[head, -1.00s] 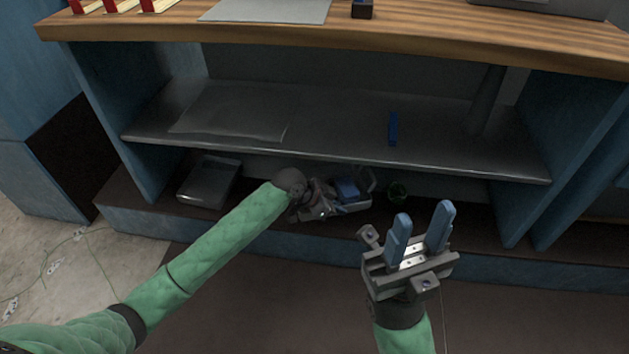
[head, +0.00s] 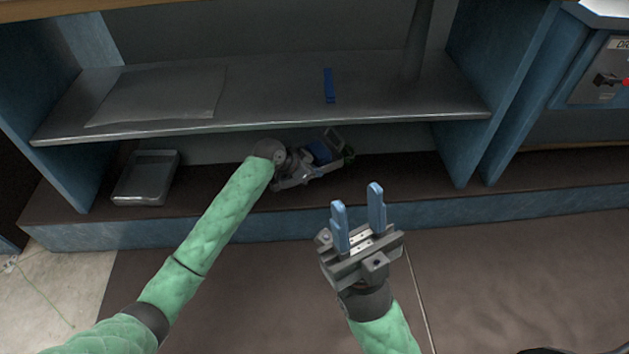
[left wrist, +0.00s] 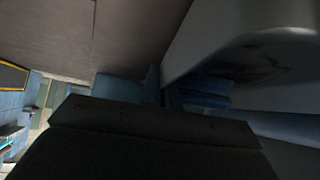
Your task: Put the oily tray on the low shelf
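My left gripper (head: 320,152) reaches into the space under the bench's grey shelf (head: 265,92). Its blue fingers are close together at the edge of a small grey tray (head: 335,137), which looks tilted and partly hidden by the gripper. In the left wrist view the pale tray (left wrist: 255,55) has a dark smear inside, and the blue fingers (left wrist: 205,92) are against its side. The brown bottom level (head: 400,178) lies below the tray; I cannot tell if they touch. My right gripper (head: 357,211) is open and empty, in front of the bench.
A grey metal tray (head: 146,178) sits on the bottom level at left. A blue bar (head: 328,86) and a flat grey sheet (head: 160,95) lie on the grey shelf. The bottom level is clear farther right.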

